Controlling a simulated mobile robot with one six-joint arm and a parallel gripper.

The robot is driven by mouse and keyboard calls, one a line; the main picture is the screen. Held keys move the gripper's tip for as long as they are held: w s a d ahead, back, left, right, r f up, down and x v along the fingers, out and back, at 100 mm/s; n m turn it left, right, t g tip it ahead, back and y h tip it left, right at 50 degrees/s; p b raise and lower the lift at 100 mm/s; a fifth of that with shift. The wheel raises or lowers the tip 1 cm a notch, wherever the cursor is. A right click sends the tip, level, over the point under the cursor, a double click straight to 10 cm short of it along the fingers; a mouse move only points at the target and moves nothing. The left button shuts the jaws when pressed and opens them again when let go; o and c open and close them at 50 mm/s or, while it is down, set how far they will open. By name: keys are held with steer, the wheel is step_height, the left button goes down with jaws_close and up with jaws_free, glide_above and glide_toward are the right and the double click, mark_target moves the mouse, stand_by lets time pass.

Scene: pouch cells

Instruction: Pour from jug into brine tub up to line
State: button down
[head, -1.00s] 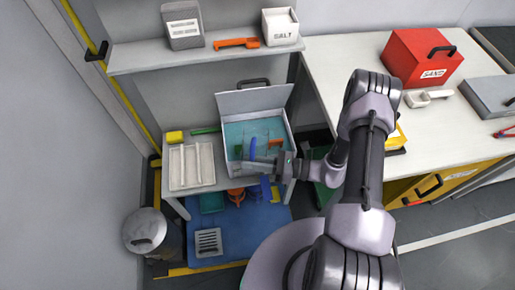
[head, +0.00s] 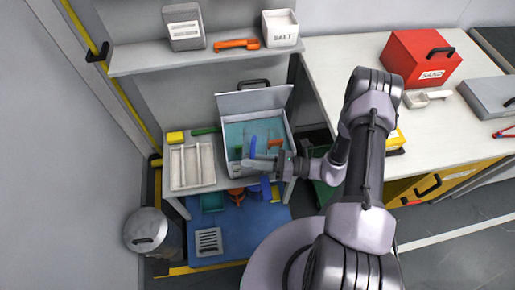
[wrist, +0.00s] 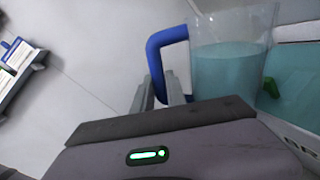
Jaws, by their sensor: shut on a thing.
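The brine tub (head: 231,163) is a white box with its lid raised, holding teal liquid, on the small bench in the head view. The clear jug (wrist: 230,65) has a blue handle (wrist: 154,58) and holds teal liquid in the wrist view. My gripper (wrist: 160,92) is shut on the jug's handle. In the head view my gripper (head: 268,162) is at the tub's front right, with the jug over the tub. The jug's tilt is unclear, no pouring stream shows, and the fill line cannot be made out.
A white divided tray (head: 172,168), a yellow block (head: 175,137) and a green object (head: 206,130) sit left of the tub. A shelf (head: 190,57) with a salt box (head: 281,29) hangs above. A bin (head: 147,231) stands on the floor. A red sand box (head: 424,58) is on the right counter.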

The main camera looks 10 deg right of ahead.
steer(key=shift+r, duration=0.1)
stand_by(0.3)
steer(key=shift+r+m, duration=0.25)
steer(key=shift+m, duration=0.05)
stand_by(0.5)
steer(key=shift+w+r+p, duration=0.1)
steer(key=shift+r+p, duration=0.2)
steer(key=shift+p, duration=0.1)
steer(key=shift+m, duration=0.3)
steer(key=shift+w+d+r, duration=0.1)
steer(key=shift+r, duration=0.2)
steer(key=shift+r+m+p, duration=0.1)
steer(key=shift+m+p, duration=0.2)
steer(key=shift+w+r, duration=0.1)
steer(key=shift+r, duration=0.1)
steer(key=shift+m, duration=0.3)
stand_by(0.5)
